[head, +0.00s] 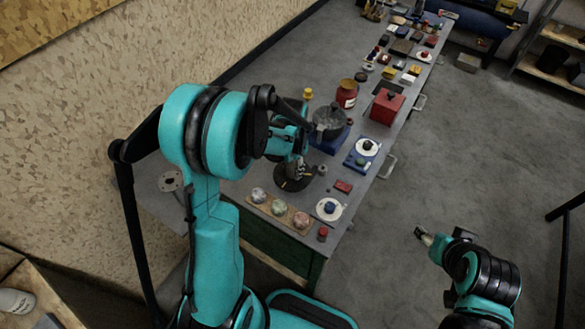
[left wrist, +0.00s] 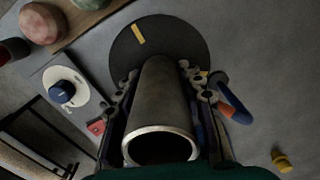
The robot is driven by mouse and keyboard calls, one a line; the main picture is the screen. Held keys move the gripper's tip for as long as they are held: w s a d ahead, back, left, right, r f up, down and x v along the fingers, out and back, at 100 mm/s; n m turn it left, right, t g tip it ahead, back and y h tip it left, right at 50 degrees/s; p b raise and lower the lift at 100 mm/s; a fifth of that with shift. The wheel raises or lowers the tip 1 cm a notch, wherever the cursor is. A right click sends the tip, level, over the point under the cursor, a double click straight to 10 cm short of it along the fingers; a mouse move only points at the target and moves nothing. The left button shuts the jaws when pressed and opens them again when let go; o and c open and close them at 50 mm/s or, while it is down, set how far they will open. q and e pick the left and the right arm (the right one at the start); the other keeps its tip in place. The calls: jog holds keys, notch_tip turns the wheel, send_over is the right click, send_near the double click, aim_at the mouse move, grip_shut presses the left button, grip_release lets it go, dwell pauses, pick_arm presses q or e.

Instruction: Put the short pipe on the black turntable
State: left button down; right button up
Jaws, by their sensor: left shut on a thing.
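The short pipe (left wrist: 160,100) is a dark grey metal tube, seen end-on in the left wrist view. My left gripper (head: 295,172) is shut on it, with a finger on each side. The black turntable (head: 288,184) is a dark round disc on the grey workbench; it also shows in the left wrist view (left wrist: 190,42), with a yellow mark. The pipe's far end overlaps the disc in that view; I cannot tell whether they touch. In the head view my gripper mostly hides the pipe. My right gripper (head: 424,235) is away from the bench at the right, its jaws too small to judge.
A wooden tray (head: 265,207) with three round objects lies in front of the turntable. A white disc with a blue knob (head: 329,208) and a red block (head: 344,186) are at its right. A dark pot (head: 329,121) and a red box (head: 387,107) stand behind.

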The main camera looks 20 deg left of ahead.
pick_arm(q)
jog(key=shift+f, duration=0.15)
jog(key=c, duration=1)
grip_release()
jog(key=shift+o, duration=0.2)
